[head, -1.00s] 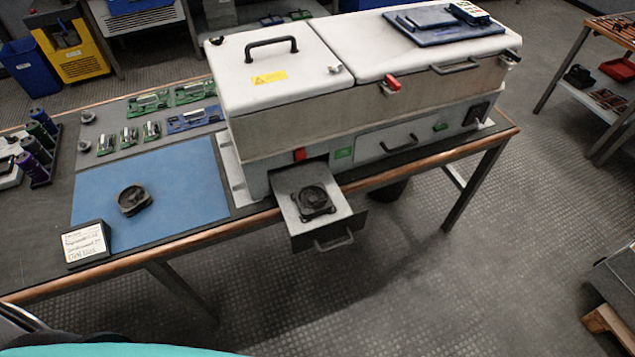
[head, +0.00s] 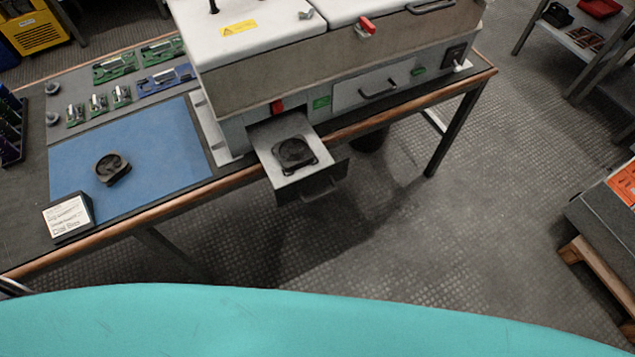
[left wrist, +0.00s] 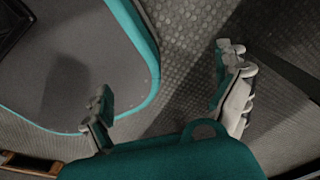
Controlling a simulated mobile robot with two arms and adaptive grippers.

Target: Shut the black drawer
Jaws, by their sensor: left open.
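The black drawer (head: 310,187) stands pulled out from the front of the white-lidded machine (head: 330,58) on the workbench. Its dark handle (head: 318,190) faces outward. A black fan-like part (head: 294,153) lies inside the drawer. My right gripper is in neither view.
A blue mat (head: 170,150) on the bench holds another dark fan-like part (head: 112,168). A small label block (head: 68,217) stands at the bench's front edge. Green circuit boards (head: 115,67) lie behind. The floor (head: 430,220) before the bench is clear. A pallet (head: 590,270) stands at the right.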

